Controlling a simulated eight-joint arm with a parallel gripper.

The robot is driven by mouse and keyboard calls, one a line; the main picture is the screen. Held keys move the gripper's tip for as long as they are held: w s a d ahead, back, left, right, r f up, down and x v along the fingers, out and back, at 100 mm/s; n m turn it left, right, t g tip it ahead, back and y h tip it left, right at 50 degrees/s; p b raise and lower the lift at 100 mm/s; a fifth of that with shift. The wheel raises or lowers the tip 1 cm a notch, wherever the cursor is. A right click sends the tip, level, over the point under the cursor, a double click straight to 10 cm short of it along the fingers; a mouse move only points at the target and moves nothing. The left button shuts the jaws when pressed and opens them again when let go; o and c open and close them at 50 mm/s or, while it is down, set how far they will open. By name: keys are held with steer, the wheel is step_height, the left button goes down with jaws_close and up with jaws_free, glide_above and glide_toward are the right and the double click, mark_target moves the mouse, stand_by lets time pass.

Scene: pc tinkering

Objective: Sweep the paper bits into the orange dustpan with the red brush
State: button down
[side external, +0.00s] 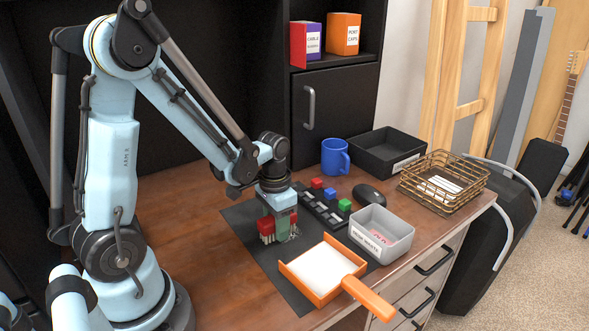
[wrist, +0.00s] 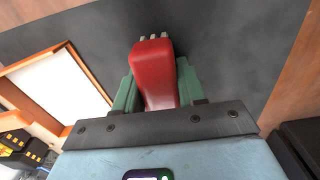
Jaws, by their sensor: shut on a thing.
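My gripper (side external: 279,224) is low over the dark mat, with its green fingers shut on the red brush (side external: 266,228). In the wrist view the brush's red body (wrist: 152,72) stands between the two green fingers, with pale bristle tips at its far end. The orange dustpan (side external: 368,297) lies on the mat to the right of and nearer than the brush, its handle toward the front right and its inside white. Its orange rim (wrist: 35,60) shows at the left of the wrist view. Small pale specks beside the brush may be paper bits; I cannot tell.
A grey desk waste bin (side external: 397,245) stands right of the dustpan. Behind the brush are a black strip (side external: 322,213) with coloured blocks, a mouse (side external: 369,195), a blue mug (side external: 335,157), a black tray (side external: 375,165) and a wire basket (side external: 478,187). The desk's front left is clear.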

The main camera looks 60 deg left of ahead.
steer(key=shift+s+f, duration=0.1)
steer(key=shift+s, duration=0.5)
steer(key=shift+w+r, duration=0.15)
steer(key=shift+r, duration=0.8)
